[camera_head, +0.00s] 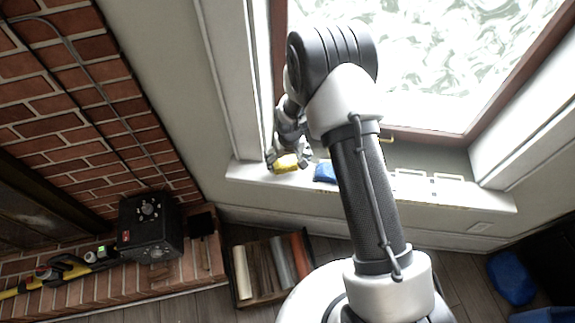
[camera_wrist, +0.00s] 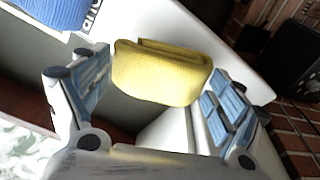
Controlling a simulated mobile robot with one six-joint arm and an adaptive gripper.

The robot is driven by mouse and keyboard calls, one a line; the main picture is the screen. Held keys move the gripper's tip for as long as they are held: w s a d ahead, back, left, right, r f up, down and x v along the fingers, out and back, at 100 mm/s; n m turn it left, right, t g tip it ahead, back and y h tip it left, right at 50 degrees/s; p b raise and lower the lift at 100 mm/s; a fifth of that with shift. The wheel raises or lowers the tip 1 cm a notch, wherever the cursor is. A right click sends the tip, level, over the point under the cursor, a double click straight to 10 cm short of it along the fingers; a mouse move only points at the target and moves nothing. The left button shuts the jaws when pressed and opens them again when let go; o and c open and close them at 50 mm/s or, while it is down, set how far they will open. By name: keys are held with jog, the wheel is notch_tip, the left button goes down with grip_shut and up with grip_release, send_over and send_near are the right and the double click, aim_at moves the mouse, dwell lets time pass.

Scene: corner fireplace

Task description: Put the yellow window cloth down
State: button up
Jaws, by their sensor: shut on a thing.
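The yellow window cloth (camera_head: 286,163) is a folded yellow bundle at the left end of the white window sill (camera_head: 460,196). My gripper (camera_head: 289,155) is at the cloth, with a finger on each side. In the wrist view the cloth (camera_wrist: 165,72) lies between the two blue-padded fingers of my gripper (camera_wrist: 157,65), which is shut on it. The cloth is at or just above the sill; I cannot tell whether it touches.
A blue cloth (camera_head: 325,172) lies on the sill right of the yellow one, partly behind my arm. White frame-like items (camera_head: 428,182) lie farther right. The window frame (camera_head: 430,128) rises behind. A black box (camera_head: 150,228) stands by the brick wall at left.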

aim_at(289, 165)
jog(key=shift+f, duration=1.25)
jog(key=shift+f+b, duration=0.2)
jog(key=shift+b, duration=0.2)
jog(key=o, duration=0.7)
jog(key=shift+o, duration=0.2)
jog(key=r+p, duration=0.1)
jog(key=r, duration=0.3)
jog(key=s+r+p, duration=0.1)
jog(key=r+p, duration=0.1)
jog(key=r, duration=0.2)
jog(key=r+p, duration=0.1)
jog(key=r, duration=0.3)
jog(key=shift+s+d+r, duration=0.2)
jog(key=shift+s, duration=0.2)
